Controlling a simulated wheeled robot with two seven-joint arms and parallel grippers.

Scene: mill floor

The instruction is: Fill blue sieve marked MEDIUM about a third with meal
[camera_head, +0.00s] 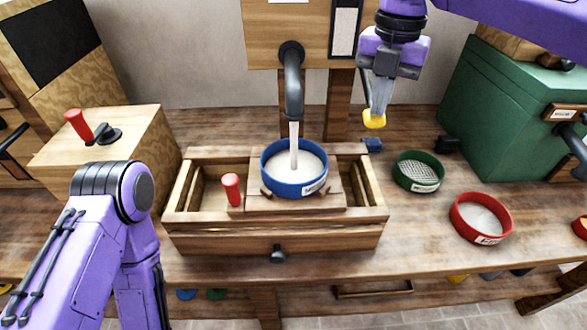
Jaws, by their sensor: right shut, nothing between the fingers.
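The blue sieve (270,184) sits on a wooden rest in the middle of the wooden box, under the dark spout (292,85). A pale stream of meal (294,145) falls from the spout into it. Pale meal (300,170) covers its floor, and the blue inner wall shows above the meal. A white label is on its front, too small to read. My right gripper (375,118) is shut and empty, with yellow at its tip, above the table to the right of the sieve. My left arm is at the lower left; its gripper is out of view.
A green sieve (418,173) and a red sieve (481,218) stand on the table at right. A wooden block with a red handle (78,125) stands at left; a green cabinet (490,110) at right.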

